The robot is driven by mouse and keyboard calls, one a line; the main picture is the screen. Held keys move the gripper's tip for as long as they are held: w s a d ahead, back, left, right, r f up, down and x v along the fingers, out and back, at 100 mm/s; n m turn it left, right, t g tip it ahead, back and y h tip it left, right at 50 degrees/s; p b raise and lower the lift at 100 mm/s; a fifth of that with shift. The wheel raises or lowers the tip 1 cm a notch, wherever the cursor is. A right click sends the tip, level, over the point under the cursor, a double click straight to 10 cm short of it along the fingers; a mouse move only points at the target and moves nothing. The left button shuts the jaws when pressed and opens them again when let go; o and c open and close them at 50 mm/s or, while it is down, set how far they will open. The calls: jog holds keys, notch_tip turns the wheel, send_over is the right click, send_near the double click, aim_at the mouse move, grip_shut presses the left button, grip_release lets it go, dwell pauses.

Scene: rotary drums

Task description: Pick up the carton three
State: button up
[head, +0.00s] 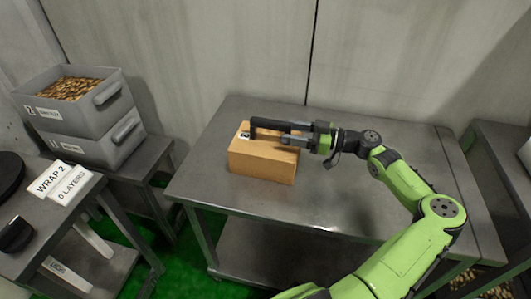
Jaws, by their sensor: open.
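A brown carton (262,162) sits on the grey metal table (330,205), left of the table's middle. A small white label with a dark mark shows at its upper left edge; I cannot read its number. My gripper (267,131) is open, its two dark fingers pointing left over the top of the carton. The fingers hide part of the carton's top. I cannot tell whether they touch it. The green arm reaches in from the lower right.
Two stacked grey bins (92,125) stand on a side table at the left, the upper one full of small brown pieces. A wall closes off the back. The table's right part is clear beneath my arm.

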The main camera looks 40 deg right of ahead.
aim_at(273, 126)
jog(key=x, duration=0.4)
jog(key=b+x, duration=0.1)
jog(key=x, duration=0.1)
jog(key=shift+w+r, duration=0.15)
jog(key=shift+r, duration=0.15)
grip_shut()
jog(key=shift+r, duration=0.1)
dwell(0.8)
